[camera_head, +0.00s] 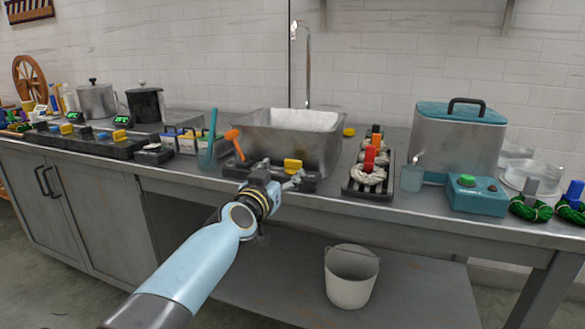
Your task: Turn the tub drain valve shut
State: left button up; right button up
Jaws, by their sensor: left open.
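A grey metal tub (329,151) stands on the counter under a tall faucet. An orange lever (234,143), which looks like the drain valve's handle, stands tilted at the tub's left front. My left gripper (279,174) is open at the counter's front edge, in front of the dark strip. It is to the right of the orange lever and apart from it. I cannot tell whether its fingers touch the strip. My right gripper is out of view.
A black rack (386,190) with pale skeins and red-topped pieces is right of the tub. A teal-lidded container (460,137) and a teal box (477,199) stand farther right. A bucket (351,277) stands on the lower shelf.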

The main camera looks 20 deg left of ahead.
aim_at(292, 162)
pick_arm(q)
jog(key=w+b, duration=0.1)
jog(key=w, duration=0.1)
jog(key=w+b, duration=0.1)
jog(key=w, duration=0.2)
jog(key=shift+w+f, duration=0.2)
jog(key=shift+w, duration=0.15)
jog(key=shift+w+r, duration=0.1)
jog(key=shift+w, duration=0.2)
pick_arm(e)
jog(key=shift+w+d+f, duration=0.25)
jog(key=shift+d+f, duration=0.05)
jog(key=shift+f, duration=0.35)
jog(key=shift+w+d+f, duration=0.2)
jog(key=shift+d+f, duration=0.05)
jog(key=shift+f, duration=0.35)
